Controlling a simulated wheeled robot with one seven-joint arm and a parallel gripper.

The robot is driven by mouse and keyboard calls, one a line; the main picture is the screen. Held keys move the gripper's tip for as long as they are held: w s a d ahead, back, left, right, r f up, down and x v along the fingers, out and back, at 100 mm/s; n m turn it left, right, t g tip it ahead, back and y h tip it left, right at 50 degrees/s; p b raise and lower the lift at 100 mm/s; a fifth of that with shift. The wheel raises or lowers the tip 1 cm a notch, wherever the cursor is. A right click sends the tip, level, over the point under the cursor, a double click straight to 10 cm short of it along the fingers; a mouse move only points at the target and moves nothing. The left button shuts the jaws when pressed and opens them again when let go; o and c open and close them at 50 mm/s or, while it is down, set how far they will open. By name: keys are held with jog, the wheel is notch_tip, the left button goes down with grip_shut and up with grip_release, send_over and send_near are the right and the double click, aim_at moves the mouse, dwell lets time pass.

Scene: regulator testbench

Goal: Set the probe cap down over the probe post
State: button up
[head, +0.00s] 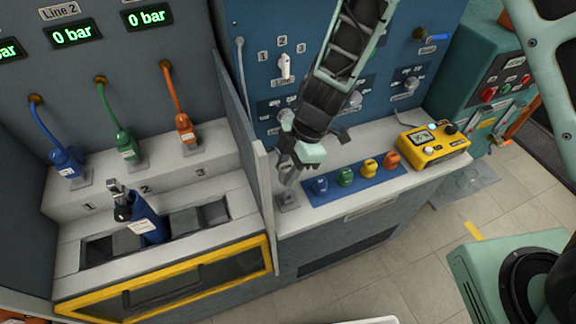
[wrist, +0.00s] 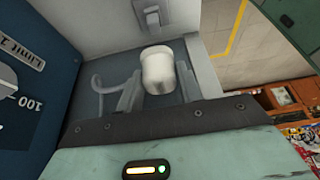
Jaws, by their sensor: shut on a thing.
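The probe cap (wrist: 157,70) is a cream-white rounded cup. In the wrist view it sits between the two fingers of my gripper (wrist: 158,88), which is shut on it. In the head view my gripper (head: 289,172) points down over the left end of the right-hand bench; the cap is hard to make out there among the fingers. A small grey fixture (head: 288,200), which looks like the probe post's base, stands on the bench just below the fingertips. The post itself cannot be made out clearly, and I cannot tell whether the cap touches it.
A blue strip (head: 355,184) with several coloured caps lies just right of my gripper. A yellow meter (head: 434,143) stands farther right. A grey upright divider (head: 262,195) is close on the left. The control panel (head: 262,60) rises behind.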

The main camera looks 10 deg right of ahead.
jog(key=b, duration=0.6)
send_over(286, 192)
jog(key=shift+d+f, duration=0.15)
jog(key=shift+f, duration=2.15)
jog(key=shift+d+p, duration=0.1)
jog(key=shift+p, duration=1.05)
jog(key=shift+f+b, duration=0.85)
jog(key=shift+f, duration=1.05)
jog(key=o, duration=1.2)
jog(key=shift+c, duration=0.2)
jog(key=p+v, duration=0.3)
jog(key=v, duration=1.4)
jog(key=shift+d+r, duration=0.15)
jog(key=shift+w, duration=0.15)
